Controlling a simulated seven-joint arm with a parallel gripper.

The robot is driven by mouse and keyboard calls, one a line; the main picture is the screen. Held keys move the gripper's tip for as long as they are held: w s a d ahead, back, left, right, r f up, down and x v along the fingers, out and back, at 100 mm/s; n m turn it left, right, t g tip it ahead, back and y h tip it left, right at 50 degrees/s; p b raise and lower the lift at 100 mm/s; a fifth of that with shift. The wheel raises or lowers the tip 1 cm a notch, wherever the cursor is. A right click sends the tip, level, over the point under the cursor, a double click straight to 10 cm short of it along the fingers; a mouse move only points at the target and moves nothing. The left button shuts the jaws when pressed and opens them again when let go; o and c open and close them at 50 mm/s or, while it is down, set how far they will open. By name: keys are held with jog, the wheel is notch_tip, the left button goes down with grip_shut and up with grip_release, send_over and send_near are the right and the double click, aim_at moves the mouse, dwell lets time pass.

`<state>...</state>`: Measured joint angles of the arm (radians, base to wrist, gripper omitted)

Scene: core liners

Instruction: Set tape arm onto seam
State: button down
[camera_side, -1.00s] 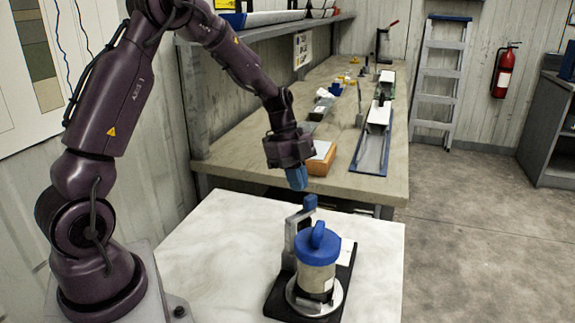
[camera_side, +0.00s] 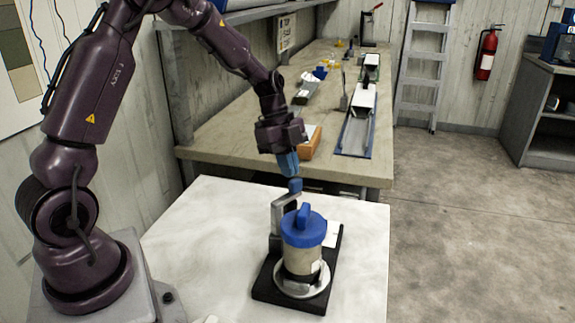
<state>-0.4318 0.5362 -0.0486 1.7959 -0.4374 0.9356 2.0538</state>
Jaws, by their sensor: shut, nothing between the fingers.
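A pale core liner (camera_side: 302,262) stands upright on a black base (camera_side: 268,285) on the white table, with a blue cap (camera_side: 302,232) on top. Behind and left of it is a grey bracket-like tape arm (camera_side: 279,208), raised, with a blue knob (camera_side: 295,185) at its upper end. My gripper (camera_side: 290,172) points down just above the knob, its blue fingers shut. Fingertips and knob nearly meet in this view; I cannot tell whether they touch. The seam cannot be made out, and the cap hides part of the arm.
The white table (camera_side: 205,235) is clear to the left of the base. A workbench (camera_side: 235,135) behind carries an orange-brown box (camera_side: 309,145) close behind my gripper and a long tray (camera_side: 355,130). A ladder and a fire extinguisher (camera_side: 487,53) are far back.

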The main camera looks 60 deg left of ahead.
aim_at(302, 179)
jog(key=shift+w+d+m, duration=0.2)
jog(key=shift+d+m, duration=0.05)
jog(key=shift+m, duration=0.35)
jog(key=shift+w+d+m+g, duration=0.3)
jog(key=shift+d+m+g, duration=0.35)
jog(key=shift+m, duration=0.45)
jog(key=m, duration=0.1)
jog(key=d+m+g, duration=0.1)
jog(key=shift+w+d+m, duration=0.2)
jog(key=shift+m, duration=0.1)
jog(key=d+m+g, duration=0.1)
jog(key=d+m, duration=0.1)
jog(key=m, duration=0.1)
jog(key=shift+d+y, duration=0.2)
jog(key=shift+y, duration=0.2)
jog(key=shift+s+d, duration=0.1)
jog(key=shift+d, duration=0.05)
